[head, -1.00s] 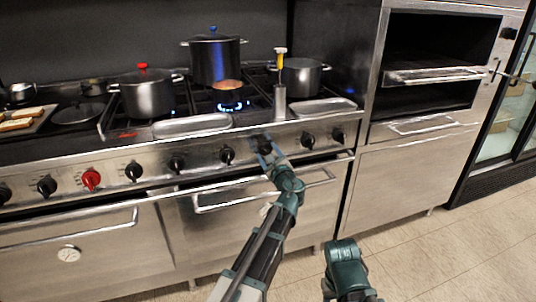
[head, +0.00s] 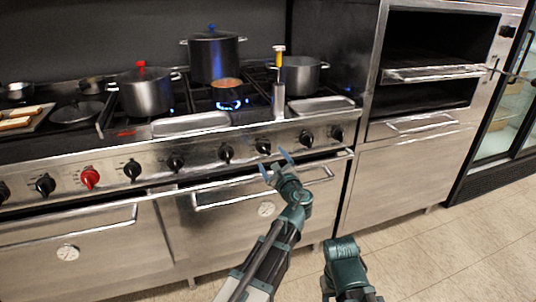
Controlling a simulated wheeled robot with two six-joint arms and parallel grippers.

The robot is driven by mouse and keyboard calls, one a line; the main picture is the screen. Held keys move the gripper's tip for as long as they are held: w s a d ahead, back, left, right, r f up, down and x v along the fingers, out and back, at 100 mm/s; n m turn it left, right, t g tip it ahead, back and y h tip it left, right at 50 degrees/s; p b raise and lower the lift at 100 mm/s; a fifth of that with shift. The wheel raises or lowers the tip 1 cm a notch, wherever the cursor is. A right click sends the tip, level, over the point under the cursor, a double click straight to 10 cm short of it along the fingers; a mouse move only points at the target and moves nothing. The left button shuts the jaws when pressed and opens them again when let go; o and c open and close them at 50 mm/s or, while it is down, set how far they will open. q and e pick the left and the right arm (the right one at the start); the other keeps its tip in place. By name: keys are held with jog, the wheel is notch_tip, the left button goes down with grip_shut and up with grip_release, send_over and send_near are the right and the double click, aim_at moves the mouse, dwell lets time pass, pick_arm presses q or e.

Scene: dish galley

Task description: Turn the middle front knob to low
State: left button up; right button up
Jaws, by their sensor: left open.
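A row of black knobs runs along the steel front panel of the range (head: 200,160), with one red knob (head: 90,178) at the left. A black knob (head: 263,146) sits just above and left of my left gripper (head: 274,162). That gripper is open and empty, its two fingers pointing up toward the panel and apart from the knob. Another black knob (head: 226,154) is to its left and one more (head: 306,138) to its right. The knobs' exact pointer settings are too small to read. Of my right arm only a teal part shows at the bottom; its gripper is not visible.
Blue flame burns under a small pan (head: 229,104) behind the panel. Pots stand around it, and a grey cylinder (head: 279,100) holds a yellow-handled tool. An oven door handle (head: 225,205) juts out below the knobs. The floor at right is clear.

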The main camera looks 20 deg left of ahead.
pick_arm(q)
jog(key=v, duration=0.8)
jog(key=shift+s, duration=0.1)
jog(key=s+a+f+n+g+h, duration=0.2)
jog(key=s+a+f+n+g, duration=0.2)
jog(key=s+f+n+g, duration=0.35)
jog(key=s+a+f+n+g+h, duration=0.2)
jog(key=s+a+f+n+g, duration=0.25)
jog(key=f+n, duration=0.55)
jog(key=s+d+f+n+g+h, duration=0.1)
jog(key=s+d+f+g+h, duration=0.1)
jog(key=s+d, duration=0.5)
jog(key=s+d+f+g+h, duration=0.1)
jog(key=s+d+f+h, duration=0.3)
jog(key=d, duration=0.6)
notch_tip(320, 180, up, 30)
jog(key=s+y+p, duration=0.1)
jog(key=p, duration=2.7)
jog(key=shift+s+d, duration=0.35)
jog(key=shift+f, duration=0.1)
